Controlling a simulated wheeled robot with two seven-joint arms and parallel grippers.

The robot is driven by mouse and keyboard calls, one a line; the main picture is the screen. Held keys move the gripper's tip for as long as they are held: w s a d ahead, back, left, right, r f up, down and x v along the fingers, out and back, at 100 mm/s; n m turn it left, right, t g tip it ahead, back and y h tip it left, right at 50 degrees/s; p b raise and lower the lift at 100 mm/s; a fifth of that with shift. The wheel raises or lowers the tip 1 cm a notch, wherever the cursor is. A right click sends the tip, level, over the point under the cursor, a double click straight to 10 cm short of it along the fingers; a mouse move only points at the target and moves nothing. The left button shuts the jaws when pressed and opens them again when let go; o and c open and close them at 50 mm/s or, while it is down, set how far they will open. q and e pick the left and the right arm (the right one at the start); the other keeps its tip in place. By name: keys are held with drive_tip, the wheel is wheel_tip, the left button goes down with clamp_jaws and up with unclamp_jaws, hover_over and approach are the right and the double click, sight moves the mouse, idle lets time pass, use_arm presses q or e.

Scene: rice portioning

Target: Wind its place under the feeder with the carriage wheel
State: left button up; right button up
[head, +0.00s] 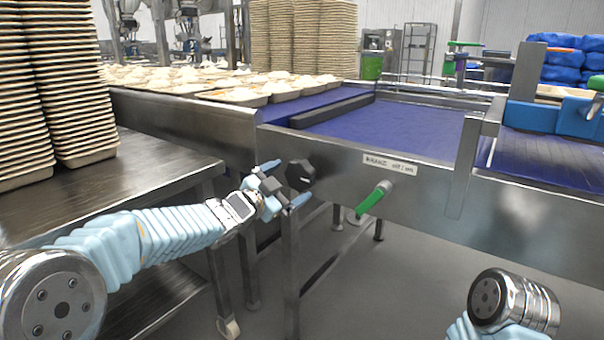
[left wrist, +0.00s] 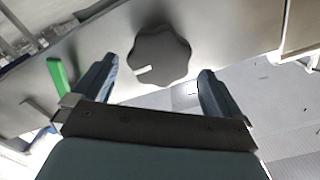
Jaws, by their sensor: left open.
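The carriage wheel, a dark lobed knob (head: 300,174), sits on the side panel of the conveyor frame. In the left wrist view the knob (left wrist: 160,56) has a white mark at its lower left and lies just beyond and between the two fingertips. My left gripper (head: 284,184) is open beside the knob, its fingers (left wrist: 158,82) spread and empty. I cannot tell whether a finger touches the knob. The blue belt (head: 390,126) runs above the panel. The task's "its place" and the feeder cannot be made out for certain. My right gripper is not in view.
A green-handled lever (head: 374,199) sticks out right of the knob, below a small label plate (head: 390,163). Stacked trays (head: 70,80) stand on the steel table (head: 150,170) at left. Filled trays (head: 240,95) line the belt at the back. The floor below the frame is open.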

sight(297, 177)
use_arm(q)
drive_tip(key=p+x, duration=0.1)
drive_tip(key=x, duration=0.5)
drive_tip(key=c, duration=0.8)
